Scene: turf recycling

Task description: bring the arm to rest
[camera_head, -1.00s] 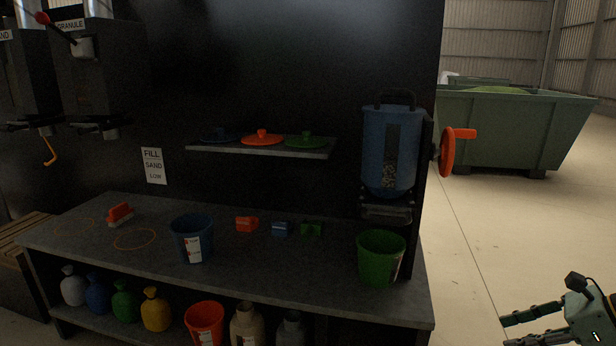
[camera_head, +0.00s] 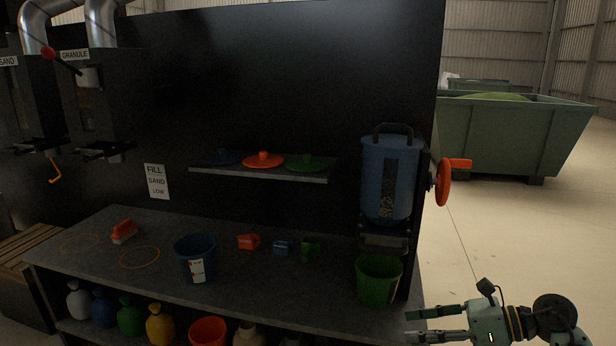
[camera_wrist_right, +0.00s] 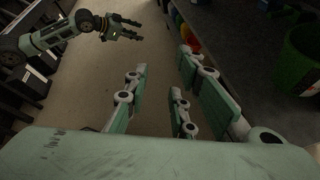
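My right gripper (camera_head: 436,325) is at the lower right of the head view, beside the front right corner of the bench. Its fingers point left, are apart, and hold nothing. In the right wrist view its fingers (camera_wrist_right: 165,100) also stand apart with bare floor between them. My left gripper (camera_wrist_right: 127,28) shows at the top of the right wrist view, with its fingers spread and empty. It is not in the head view.
The workbench (camera_head: 130,285) holds a blue bucket (camera_head: 196,260), a green bucket (camera_head: 379,281) under a blue dispenser (camera_head: 388,178), a brush (camera_head: 124,231) and small scoops. The dispenser's orange crank (camera_head: 444,182) sticks out to the right. Floor (camera_head: 520,230) is clear at right.

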